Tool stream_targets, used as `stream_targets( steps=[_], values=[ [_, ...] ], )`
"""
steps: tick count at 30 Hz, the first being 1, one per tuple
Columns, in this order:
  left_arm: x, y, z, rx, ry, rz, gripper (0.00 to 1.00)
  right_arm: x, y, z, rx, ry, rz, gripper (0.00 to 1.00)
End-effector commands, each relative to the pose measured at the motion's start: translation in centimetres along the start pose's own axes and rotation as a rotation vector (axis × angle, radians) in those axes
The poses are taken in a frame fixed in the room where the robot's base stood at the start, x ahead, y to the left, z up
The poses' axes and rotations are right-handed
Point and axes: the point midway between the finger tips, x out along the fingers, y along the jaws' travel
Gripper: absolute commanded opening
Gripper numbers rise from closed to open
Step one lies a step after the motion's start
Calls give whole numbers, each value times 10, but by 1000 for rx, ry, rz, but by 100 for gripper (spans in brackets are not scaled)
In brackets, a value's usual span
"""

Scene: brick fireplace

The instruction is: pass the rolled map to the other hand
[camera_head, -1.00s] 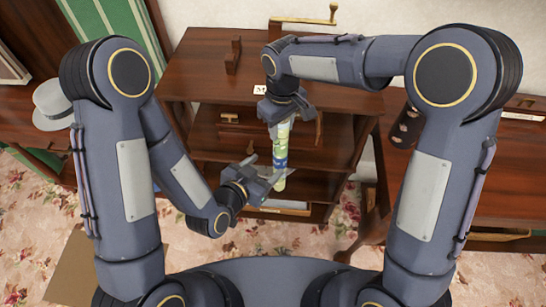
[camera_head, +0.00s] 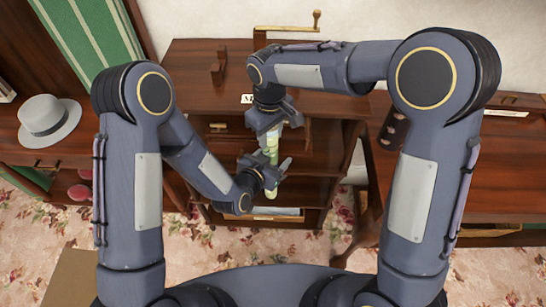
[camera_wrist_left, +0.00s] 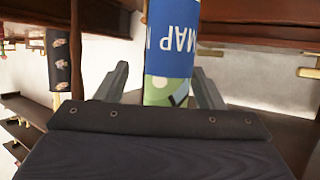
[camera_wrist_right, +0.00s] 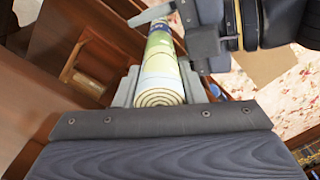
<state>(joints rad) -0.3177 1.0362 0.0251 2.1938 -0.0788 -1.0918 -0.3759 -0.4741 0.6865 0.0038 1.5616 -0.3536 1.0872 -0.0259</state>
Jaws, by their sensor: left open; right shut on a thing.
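The rolled map (camera_head: 271,146) hangs upright below my right gripper (camera_head: 271,122), which is shut on its upper end. In the right wrist view the map (camera_wrist_right: 162,80) lies between the fingers, its spiral end towards the camera. My left gripper (camera_head: 273,170) is open at the lower part of the map. In the left wrist view the map (camera_wrist_left: 172,50) shows a blue band with the word MAP, and the open fingers of my left gripper (camera_wrist_left: 160,88) stand on either side of it. Part of the map is hidden behind my left gripper in the head view.
A dark wooden shelf unit (camera_head: 195,85) stands behind my grippers, with open shelves below. A grey hat (camera_head: 48,120) sits on wooden furniture at the left. Another wooden table (camera_head: 485,160) stands at the right. Patterned carpet (camera_head: 200,250) covers the floor.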

Motion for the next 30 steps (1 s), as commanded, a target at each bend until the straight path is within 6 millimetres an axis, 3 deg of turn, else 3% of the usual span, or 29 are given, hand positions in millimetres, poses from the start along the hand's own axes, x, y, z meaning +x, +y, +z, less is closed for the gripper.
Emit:
stream_targets(
  steps=[2, 12, 13, 18, 26, 30],
  values=[
    [0, 0, 0, 0, 0, 0, 54, 0, 0, 0, 0, 1, 0, 0],
    [0, 2, -1, 1, 2, 4, 10, -1, 0, -2, 0, 6, 0, 0],
    [0, 2, -1, 1, 3, 5, 10, -1, 0, -2, 0, 6, 0, 40],
    [0, 1, -1, 1, 3, 3, 10, 0, 0, -1, 0, 3, 0, 62],
    [0, 0, -1, 1, 2, 1, 10, -1, 0, 0, 0, 1, 0, 62],
    [0, 0, -1, 0, 2, 0, 10, -11, 0, -1, 0, 4, 1, 62]
  ],
)
